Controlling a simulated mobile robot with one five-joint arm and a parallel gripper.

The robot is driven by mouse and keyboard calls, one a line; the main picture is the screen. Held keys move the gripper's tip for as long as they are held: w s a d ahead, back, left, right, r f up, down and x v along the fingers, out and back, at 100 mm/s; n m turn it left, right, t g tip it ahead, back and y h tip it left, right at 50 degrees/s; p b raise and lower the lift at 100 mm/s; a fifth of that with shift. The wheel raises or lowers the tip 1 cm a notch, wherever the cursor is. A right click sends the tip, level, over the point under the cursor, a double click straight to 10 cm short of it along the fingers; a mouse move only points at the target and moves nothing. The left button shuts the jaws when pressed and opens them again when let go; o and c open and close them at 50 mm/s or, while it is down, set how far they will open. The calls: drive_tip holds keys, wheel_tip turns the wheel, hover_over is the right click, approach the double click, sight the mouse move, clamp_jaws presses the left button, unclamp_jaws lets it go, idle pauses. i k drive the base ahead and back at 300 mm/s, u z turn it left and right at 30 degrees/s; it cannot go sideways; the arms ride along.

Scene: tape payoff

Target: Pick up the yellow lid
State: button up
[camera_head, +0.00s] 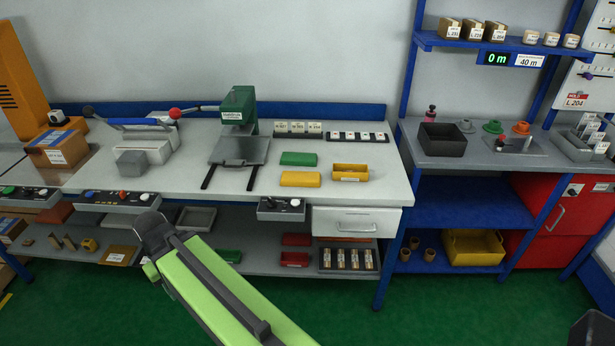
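The yellow lid (300,179) is a flat yellow slab lying on the light grey workbench, near its front edge. A green lid (298,158) of like shape lies just behind it. An open yellow box (350,173) with a white label stands to its right, a small gap away. My arm's green link rises from the bottom middle to a dark joint at the lower left, well short of the yellow lid. My gripper's fingers do not show in this view.
A green press (238,110) with a dark plate stands left of the lids. Label racks (298,129) stand behind them. A control box (281,208) hangs at the bench front below the yellow lid, beside a drawer (355,222). The bench top right of the yellow box is clear.

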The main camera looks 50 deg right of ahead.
sight(290, 178)
drive_tip(key=u, duration=0.05)
drive_tip(key=i, duration=1)
